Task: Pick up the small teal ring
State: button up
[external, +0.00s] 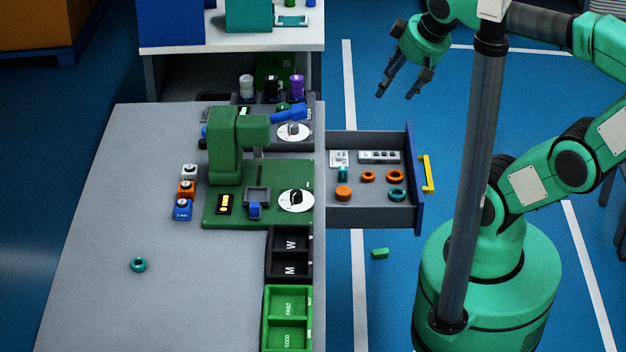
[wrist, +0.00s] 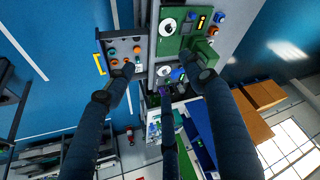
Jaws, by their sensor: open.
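A small teal ring (external: 138,265) lies on the grey bench top at the lower left of the external view, with clear surface around it. A second teal ring (external: 397,195) lies in the open drawer (external: 372,220), near its front right corner. My gripper (external: 398,94) is open and empty, high up to the right of the bench and beyond the drawer. It is far from the ring on the bench. In the wrist view my spread fingers (wrist: 166,82) have nothing between them. I cannot make out the bench ring there.
The drawer also holds orange rings (external: 367,176), an orange disc (external: 343,193) and a small teal part (external: 343,173). A green fixture (external: 225,150) stands on the bench beside blue, orange and white blocks (external: 185,189). Black and green trays (external: 288,306) line its right edge. A green block (external: 380,253) lies on the floor.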

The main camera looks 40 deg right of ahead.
jog(key=w+a+r+m+g+p, duration=0.15)
jog(key=w+a, duration=0.25)
jog(key=w, duration=0.4)
jog(key=w+a+r+p, duration=0.15)
jog(key=w+a, duration=0.25)
jog(key=w, duration=0.4)
jog(key=w+a+f+m+g, duration=0.1)
jog(key=w+a+f, duration=0.2)
jog(key=w+a, duration=0.35)
jog(key=w+a+f+m+g, duration=0.1)
jog(key=w+a+f, duration=0.2)
jog(key=w+a, duration=0.4)
jog(key=w+a+f+m+p, duration=0.2)
jog(key=w+a+f, duration=0.7)
jog(key=a+f, duration=0.35)
jog(key=a+f+m+g+p, duration=0.1)
jog(key=a+f+g+p, duration=0.1)
jog(key=a+f, duration=1.3)
notch_tip(320, 180, down, 3)
jog(key=shift+w+a+f, duration=0.1)
jog(key=shift+w+a, duration=0.15)
